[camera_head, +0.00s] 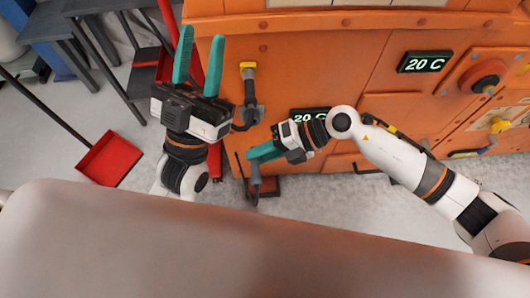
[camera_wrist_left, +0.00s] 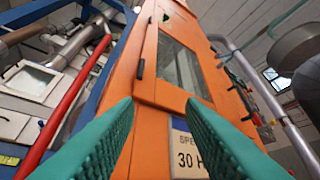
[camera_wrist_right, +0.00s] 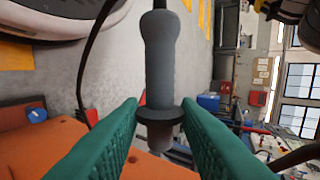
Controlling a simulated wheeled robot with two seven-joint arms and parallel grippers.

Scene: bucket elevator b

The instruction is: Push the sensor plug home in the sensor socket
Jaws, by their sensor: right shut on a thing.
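My right gripper (camera_head: 252,155) is shut on the grey sensor plug (camera_head: 255,178), low in front of the orange machine. In the right wrist view the plug (camera_wrist_right: 160,60) stands between the teal fingers, with a dark flange at fingertip level and a short tip beyond it. A dark cable runs near the plug. The plug's tip is free in that view. My left gripper (camera_head: 198,62) is open and empty, fingers pointing up the picture beside the machine's left edge. I cannot clearly make out the sensor socket.
The orange machine (camera_head: 330,65) carries a yellow-topped grey fitting (camera_head: 248,78), a grey bracket (camera_head: 248,116), a display (camera_head: 425,62) and a red knob (camera_head: 487,76). A red dustpan (camera_head: 110,158) and dark tables (camera_head: 75,45) stand left.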

